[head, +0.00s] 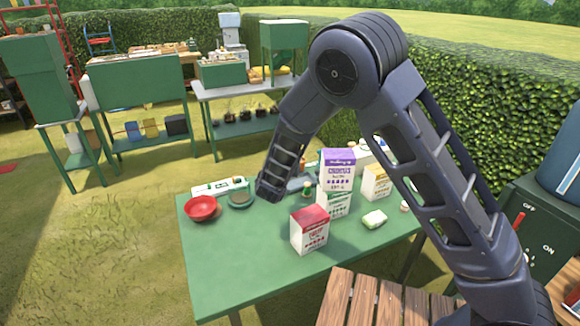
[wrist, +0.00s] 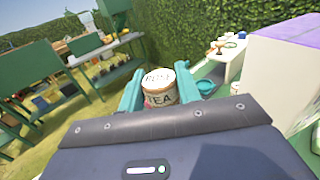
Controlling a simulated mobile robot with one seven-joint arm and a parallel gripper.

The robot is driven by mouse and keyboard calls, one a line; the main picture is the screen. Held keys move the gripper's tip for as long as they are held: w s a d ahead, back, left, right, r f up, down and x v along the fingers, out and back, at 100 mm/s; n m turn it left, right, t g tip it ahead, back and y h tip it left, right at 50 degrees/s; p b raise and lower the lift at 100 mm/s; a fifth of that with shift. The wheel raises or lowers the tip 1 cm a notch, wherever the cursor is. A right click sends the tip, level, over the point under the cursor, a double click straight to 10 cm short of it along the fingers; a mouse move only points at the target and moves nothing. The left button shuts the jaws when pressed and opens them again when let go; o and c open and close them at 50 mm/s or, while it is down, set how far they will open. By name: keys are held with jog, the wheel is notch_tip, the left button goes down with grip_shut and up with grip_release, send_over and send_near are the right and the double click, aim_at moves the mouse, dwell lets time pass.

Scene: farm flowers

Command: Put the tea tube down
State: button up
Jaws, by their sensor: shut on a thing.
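The tea tube (wrist: 159,88) is a round container with a pale lid and a label reading "TEA". It sits between the two teal fingers of my gripper (wrist: 157,95) in the wrist view, and the gripper is shut on it. In the head view my arm hangs over the back part of the green table (head: 245,262). There my forearm mostly hides the gripper, and I cannot make out the tube. Whether the tube's base touches the table cannot be told.
A red bowl (head: 202,208) and a dark green dish (head: 240,199) stand at the table's left. The table's front left is clear.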

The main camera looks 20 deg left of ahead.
notch_tip(320, 180, up, 14)
jog(key=f, duration=0.1)
jog(key=w+d+m+h, duration=0.3)
jog(key=w+d+h, duration=0.2)
jog(key=w+d, duration=1.2)
jog(key=w+d+m+g+h, duration=0.15)
jog(key=w+d, duration=0.35)
jog(key=d, duration=0.7)
jog(key=w+d+m+g+h, duration=0.1)
jog(key=w+d+m+h, duration=0.2)
jog(key=d, duration=0.9)
jog(key=w+d+m+g+h, duration=0.15)
jog(key=w+d, duration=0.45)
jog(key=d, duration=0.7)
jog(key=shift+n+t+h, duration=0.3)
jog(key=shift+n+h, duration=0.1)
jog(key=shift+n, duration=0.1)
jog(key=f, duration=2)
jog(key=a+f, duration=0.1)
jog(key=f, duration=0.9)
jog(key=shift+s+f, duration=0.2)
jog(key=shift+f, duration=0.1)
jog(key=o, duration=1)
jog(key=shift+c, duration=0.2)
